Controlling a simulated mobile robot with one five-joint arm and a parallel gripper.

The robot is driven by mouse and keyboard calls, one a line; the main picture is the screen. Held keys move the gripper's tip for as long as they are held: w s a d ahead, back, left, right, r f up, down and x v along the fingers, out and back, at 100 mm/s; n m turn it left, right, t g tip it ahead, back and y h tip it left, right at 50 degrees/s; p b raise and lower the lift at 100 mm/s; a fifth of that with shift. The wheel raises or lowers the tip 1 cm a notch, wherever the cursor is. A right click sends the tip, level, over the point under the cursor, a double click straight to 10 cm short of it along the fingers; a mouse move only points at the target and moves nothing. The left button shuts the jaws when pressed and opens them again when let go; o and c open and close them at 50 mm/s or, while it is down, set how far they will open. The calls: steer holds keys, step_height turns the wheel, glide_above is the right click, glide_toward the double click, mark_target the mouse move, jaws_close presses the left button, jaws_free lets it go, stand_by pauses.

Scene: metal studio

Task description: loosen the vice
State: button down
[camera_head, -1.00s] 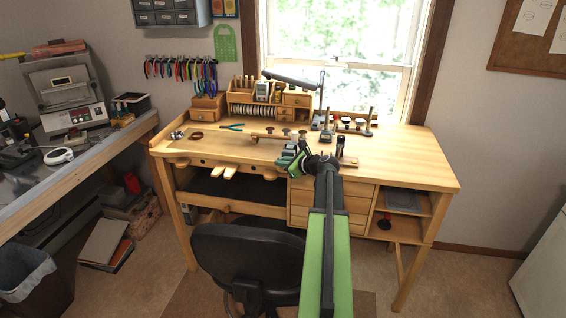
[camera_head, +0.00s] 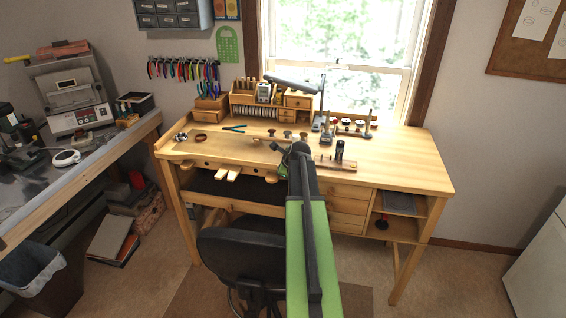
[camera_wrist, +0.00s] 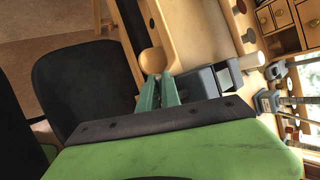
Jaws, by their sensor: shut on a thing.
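In the wrist view, my gripper (camera_wrist: 160,78) has its two green fingers drawn together at the base of a round wooden knob (camera_wrist: 151,60). The fingers appear shut on this knob, at the bench's front edge. A dark grey block-like body, seemingly the vice (camera_wrist: 202,82), sits just right of the fingers, with a pale cylinder (camera_wrist: 253,61) beyond it. In the head view, my gripper (camera_head: 283,169) is at the front edge of the workbench (camera_head: 400,160), partly hidden by my green arm. The vice is mostly hidden there behind my wrist.
A black office chair (camera_head: 240,262) stands close left of my arm and also fills the left of the wrist view (camera_wrist: 80,85). A wooden base (camera_head: 345,164) with a dark upright piece is right of my wrist. The right benchtop is clear.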

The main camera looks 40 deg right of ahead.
steer(key=shift+w+f+n+g+h+p, duration=0.1)
steer(key=shift+n+g+h+p, duration=0.2)
steer(key=shift+g, duration=0.25)
steer(key=shift+w+f+n+g+h+p, duration=0.1)
steer(key=shift+n+g+h+p, duration=0.1)
steer(key=shift+g+h, duration=0.3)
steer(key=n+g+h+b, duration=0.2)
steer(key=g+h+b, duration=0.1)
steer(key=g+b, duration=0.1)
steer(key=s+f+n+g+h+b, duration=0.1)
steer(key=n+g+h+b, duration=0.1)
steer(key=b, duration=0.5)
steer(key=s+d+f+n+g+h+b, duration=0.1)
steer(key=n+g+h+b, duration=0.1)
steer(key=g+h+b, duration=0.2)
steer(key=shift+f+g+b, duration=0.2)
steer(key=shift+g+b, duration=0.8)
steer(key=shift+g, duration=0.05)
steer(key=shift+r+h, duration=0.15)
steer(key=shift+h, duration=0.15)
steer(key=c, duration=1.8)
jaws_free()
steer(key=shift+c, duration=0.2)
